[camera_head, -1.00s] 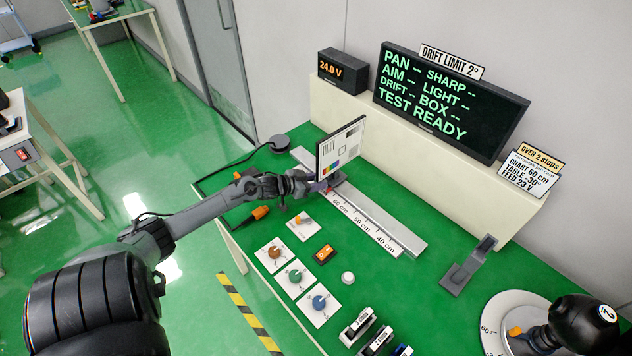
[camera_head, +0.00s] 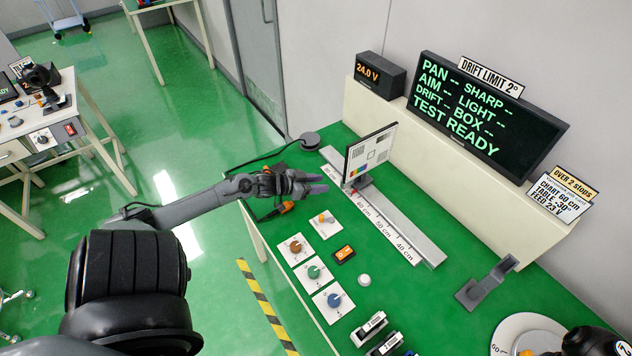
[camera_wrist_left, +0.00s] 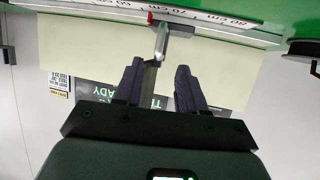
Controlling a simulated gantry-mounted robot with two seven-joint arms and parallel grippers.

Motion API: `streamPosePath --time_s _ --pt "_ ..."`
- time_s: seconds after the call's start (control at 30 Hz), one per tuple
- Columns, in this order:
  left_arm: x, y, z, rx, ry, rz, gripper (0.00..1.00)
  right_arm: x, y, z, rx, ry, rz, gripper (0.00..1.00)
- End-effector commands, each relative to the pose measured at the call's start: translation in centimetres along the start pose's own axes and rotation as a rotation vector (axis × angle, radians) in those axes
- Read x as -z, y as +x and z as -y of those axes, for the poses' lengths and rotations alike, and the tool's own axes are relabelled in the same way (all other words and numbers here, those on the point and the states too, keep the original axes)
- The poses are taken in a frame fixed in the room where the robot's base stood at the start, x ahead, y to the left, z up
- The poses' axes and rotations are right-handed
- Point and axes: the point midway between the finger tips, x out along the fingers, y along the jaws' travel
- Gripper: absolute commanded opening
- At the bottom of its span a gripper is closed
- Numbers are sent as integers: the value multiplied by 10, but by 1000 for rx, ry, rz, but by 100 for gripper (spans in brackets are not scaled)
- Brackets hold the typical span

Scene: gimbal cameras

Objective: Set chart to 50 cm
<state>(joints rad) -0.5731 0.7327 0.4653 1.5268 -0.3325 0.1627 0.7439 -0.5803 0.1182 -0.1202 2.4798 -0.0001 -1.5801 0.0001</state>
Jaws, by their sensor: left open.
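The chart (camera_head: 370,153), a white board with printed patterns and colour patches, stands upright on a carriage at the far part of the rail (camera_head: 425,243). The rail's scale reads 60, 50 and 40 cm towards the near right. My right gripper is out of view.
A display (camera_head: 480,110) and a 24.0 V readout (camera_head: 380,74) stand on the cream ledge behind. A card (camera_head: 560,195) reads chart 60 cm. Knobs (camera_head: 314,271), switches and a grey bracket (camera_head: 485,283) occupy the bench. A white dial plate (camera_head: 505,335) is at lower right.

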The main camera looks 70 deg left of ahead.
Motion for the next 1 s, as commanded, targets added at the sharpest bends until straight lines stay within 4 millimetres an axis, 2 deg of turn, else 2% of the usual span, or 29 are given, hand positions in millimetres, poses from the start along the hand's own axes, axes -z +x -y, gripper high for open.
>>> streamPosePath --time_s 0.37,0.47,0.63,0.77,0.87,1.0 --pt "0 -6 0 0 1 -1 40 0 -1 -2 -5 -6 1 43" --pt "0 -6 0 0 3 -1 36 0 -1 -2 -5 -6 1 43" --pt "0 -6 0 0 91 -1 36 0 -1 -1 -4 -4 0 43" --pt "4 -6 1 3 292 -15 36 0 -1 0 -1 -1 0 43" --pt "11 -6 6 28 527 -42 36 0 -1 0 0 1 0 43" --pt "21 -6 12 89 928 -77 36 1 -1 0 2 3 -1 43"
